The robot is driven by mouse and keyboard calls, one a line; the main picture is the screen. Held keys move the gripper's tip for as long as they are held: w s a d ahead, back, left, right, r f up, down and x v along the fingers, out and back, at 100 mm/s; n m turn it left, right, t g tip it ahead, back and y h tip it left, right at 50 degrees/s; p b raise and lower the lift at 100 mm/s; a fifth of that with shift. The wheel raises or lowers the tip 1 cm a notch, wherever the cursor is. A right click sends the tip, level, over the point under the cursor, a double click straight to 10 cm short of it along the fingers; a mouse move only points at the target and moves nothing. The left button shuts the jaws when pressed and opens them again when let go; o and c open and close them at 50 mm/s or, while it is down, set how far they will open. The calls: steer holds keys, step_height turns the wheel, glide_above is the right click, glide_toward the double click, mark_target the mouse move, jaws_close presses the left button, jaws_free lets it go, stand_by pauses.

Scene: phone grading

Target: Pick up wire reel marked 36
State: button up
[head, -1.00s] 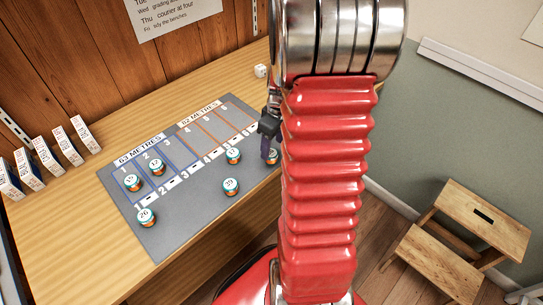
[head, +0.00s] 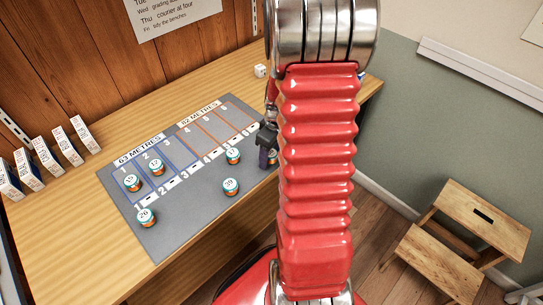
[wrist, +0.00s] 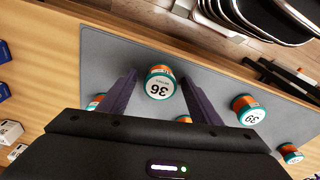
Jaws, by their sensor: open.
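The wire reel marked 36 (wrist: 159,83) has a white top, a teal rim and an orange winding. In the wrist view it stands on the grey mat (wrist: 100,50), between the tips of my gripper (wrist: 159,76). The dark fingers are spread wide, with a gap on both sides of the reel, and hold nothing. In the head view my gripper (head: 265,158) points down over the mat's right part, beside my red arm. There the arm and gripper hide most of the reel behind them.
Reel 39 (head: 230,186) stands near the mat's front edge, and reel 26 (head: 146,217) at its front left corner. Another reel (head: 233,156) is close left of my gripper. Two reels stand in the 63 metres bays. Small boxes (head: 68,146) line the bench's left.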

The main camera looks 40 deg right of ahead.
mark_target(271, 153)
stand_by(0.4)
steer(key=c, duration=1.1)
steer(key=shift+r, duration=0.1)
step_height(271, 153, up, 10)
steer(key=shift+f, duration=0.1)
stand_by(0.6)
